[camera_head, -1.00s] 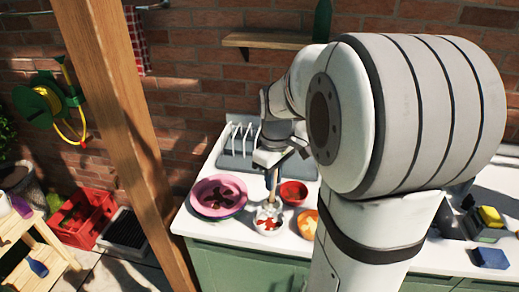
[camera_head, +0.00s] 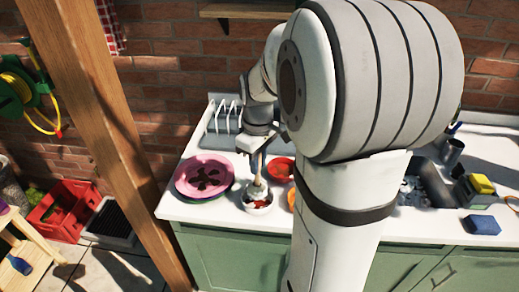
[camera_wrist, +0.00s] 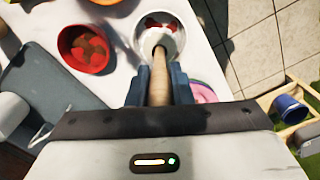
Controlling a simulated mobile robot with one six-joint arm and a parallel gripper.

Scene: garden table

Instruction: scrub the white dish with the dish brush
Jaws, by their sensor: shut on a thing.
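My gripper (camera_head: 259,150) is shut on the wooden handle of the dish brush (camera_head: 257,185), above the counter. In the wrist view, the brush handle (camera_wrist: 160,78) lies between the two dark fingers of my gripper (camera_wrist: 160,90) and points down toward the dish. The white dish (camera_head: 257,209) is a small bowl with red stains inside; it also shows in the wrist view (camera_wrist: 139,42). The pale brush head is down inside the white dish. Its exact contact with the dish bottom is hidden.
A pink plate (camera_head: 190,181) with dark stains lies left of the white dish. A red bowl (camera_head: 281,169) with reddish contents stands behind right. An orange dish (camera_head: 292,200) is partly hidden by my arm. A grey rack (camera_head: 217,143) stands behind; sponges (camera_head: 482,225) lie far right.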

